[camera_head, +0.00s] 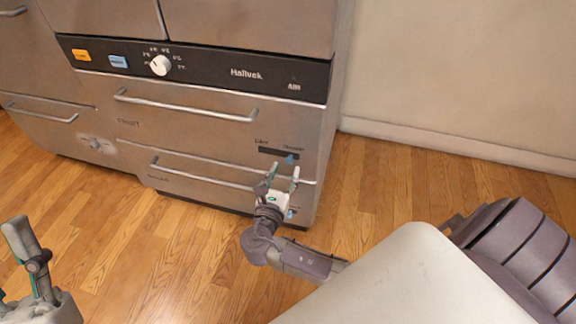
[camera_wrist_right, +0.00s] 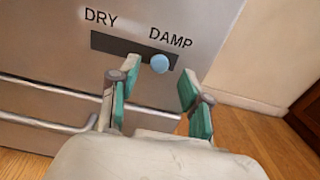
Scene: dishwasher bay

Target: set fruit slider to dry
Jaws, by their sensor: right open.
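The fruit slider is a blue knob (camera_head: 290,159) in a dark slot (camera_head: 272,151) at the right of the upper drawer, whose small label seems to read FRUIT. In the right wrist view the knob (camera_wrist_right: 159,64) sits at the slot's right end under DAMP; DRY is over the left end. My right gripper (camera_head: 284,172) is open and empty, just below and in front of the knob. In the wrist view its fingertips (camera_wrist_right: 160,78) stand on either side of the knob; contact cannot be told. My left gripper (camera_head: 26,265) is partly cut off at the lower left, away from the drawers.
A lower drawer (camera_head: 200,184) has its own bar handle, and a second blue knob (camera_head: 290,213) shows beside my right gripper. The upper drawer's bar handle (camera_head: 185,108) lies to the left. A control panel (camera_head: 200,65) with a dial is above. Wooden floor (camera_head: 400,185) is clear at right.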

